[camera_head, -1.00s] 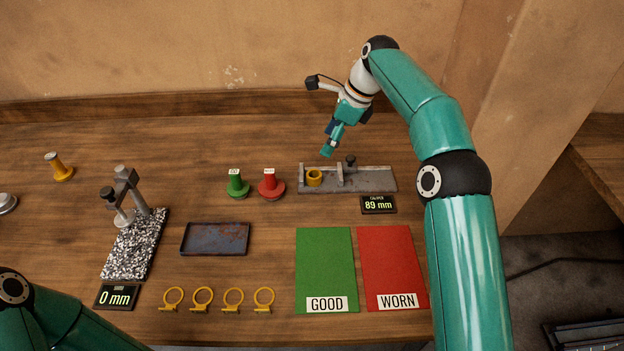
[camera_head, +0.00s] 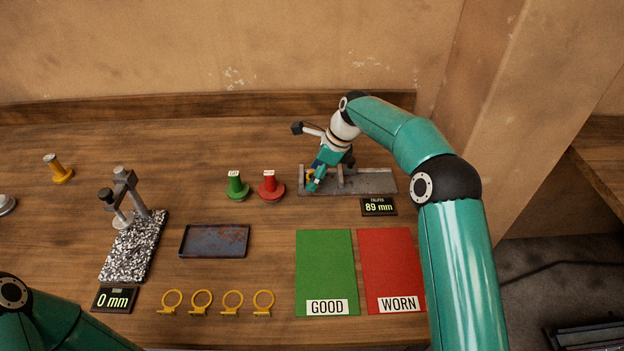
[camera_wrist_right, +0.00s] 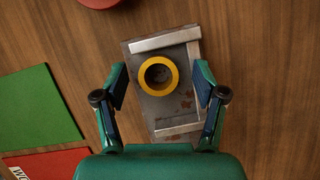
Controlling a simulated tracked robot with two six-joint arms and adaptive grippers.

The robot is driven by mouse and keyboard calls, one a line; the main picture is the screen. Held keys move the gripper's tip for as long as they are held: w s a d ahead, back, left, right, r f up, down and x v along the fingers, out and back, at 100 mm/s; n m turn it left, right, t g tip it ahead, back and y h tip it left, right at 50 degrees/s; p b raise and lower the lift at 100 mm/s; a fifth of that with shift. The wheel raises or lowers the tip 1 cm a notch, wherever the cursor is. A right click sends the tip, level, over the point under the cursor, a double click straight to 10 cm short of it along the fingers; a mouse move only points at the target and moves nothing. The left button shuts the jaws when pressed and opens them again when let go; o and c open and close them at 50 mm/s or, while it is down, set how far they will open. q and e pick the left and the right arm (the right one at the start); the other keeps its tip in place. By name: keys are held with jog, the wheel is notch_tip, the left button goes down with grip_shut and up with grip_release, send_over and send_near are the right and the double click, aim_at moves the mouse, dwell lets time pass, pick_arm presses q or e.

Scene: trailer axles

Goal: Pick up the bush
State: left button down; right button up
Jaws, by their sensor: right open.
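The bush is a yellow ring (camera_wrist_right: 158,76) lying on the grey caliper fixture (camera_head: 375,182), at its left end. It sits between the fixture's metal jaws in the right wrist view. My right gripper (camera_wrist_right: 160,88) is open, with one finger on each side of the bush and a gap on both sides. In the head view my right gripper (camera_head: 312,184) is over the bush and hides most of it. My left arm shows at the lower left, but its gripper is out of view.
A caliper display (camera_head: 378,206) reads 89 mm. Green and red gauges (camera_head: 271,187) stand left of the fixture. The GOOD mat (camera_head: 325,265) and WORN mat (camera_head: 388,265) lie in front. A tray (camera_head: 214,241), a granite gauge stand (camera_head: 133,248) and several yellow rings are further left.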

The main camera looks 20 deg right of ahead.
grip_shut()
dwell(0.3)
jog(key=shift+r, duration=0.15)
